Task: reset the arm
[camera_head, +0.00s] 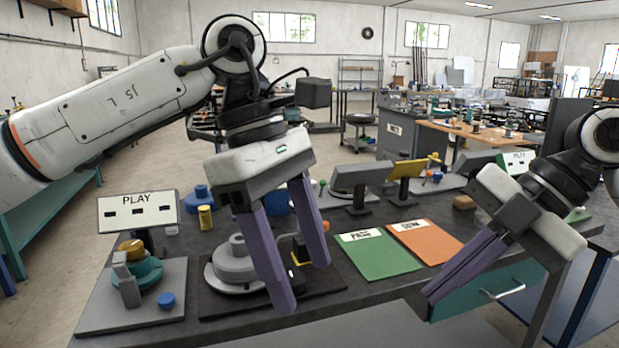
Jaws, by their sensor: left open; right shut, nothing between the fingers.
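My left gripper (302,280) comes in from the left and hangs over the table, its two purple fingers spread apart with nothing between them. It is in front of a dark base plate (222,304) that carries a grey round stepped part (237,262), and it partly hides them. My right gripper (432,293) is at the right, its purple fingers together and pointing down-left. It is over the table's front edge, near the teal drawer, and holds nothing.
The dark table (380,285) holds a green sheet (378,257) and an orange sheet (425,243). A fixture with a teal ring (146,272) and a PLAY sign (137,212) stands at the left. Small screens (360,176) stand at the back. A drawer handle (503,290) sticks out in front.

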